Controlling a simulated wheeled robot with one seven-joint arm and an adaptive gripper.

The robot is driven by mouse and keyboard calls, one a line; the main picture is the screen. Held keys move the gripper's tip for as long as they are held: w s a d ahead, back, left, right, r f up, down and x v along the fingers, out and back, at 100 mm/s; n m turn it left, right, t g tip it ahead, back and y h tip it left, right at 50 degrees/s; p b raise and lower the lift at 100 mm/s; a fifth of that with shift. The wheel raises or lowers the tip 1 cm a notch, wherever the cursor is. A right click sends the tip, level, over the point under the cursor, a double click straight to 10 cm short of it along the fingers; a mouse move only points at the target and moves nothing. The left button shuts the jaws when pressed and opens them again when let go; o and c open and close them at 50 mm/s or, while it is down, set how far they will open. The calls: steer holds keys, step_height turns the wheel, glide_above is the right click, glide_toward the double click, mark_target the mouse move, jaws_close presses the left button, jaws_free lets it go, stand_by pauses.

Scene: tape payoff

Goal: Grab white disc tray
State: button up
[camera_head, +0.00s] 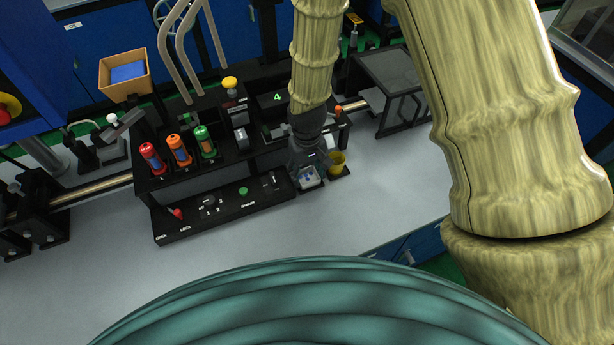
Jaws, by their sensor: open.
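A small white tray (311,182) with bluish pieces in it sits on a black stand at the right end of the black fixture; I take it for the white disc tray. My gripper (309,163) is dark and points down just above and behind this tray, hiding its far part. The gripper is open. The fingers are small and dark here, and I cannot tell whether they touch the tray.
A yellow cup (337,161) stands close to the gripper's right. Red, orange and green cylinders (179,150) stand on the black fixture (222,213) to the left. A yellow knob (230,83) rises behind. The grey tabletop (330,226) is clear in front.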

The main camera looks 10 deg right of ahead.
steer(key=shift+w+f, duration=0.2)
steer(key=shift+s, duration=0.1)
steer(key=c, duration=0.5)
steer(key=shift+r, duration=0.1)
steer(key=shift+c, duration=0.2)
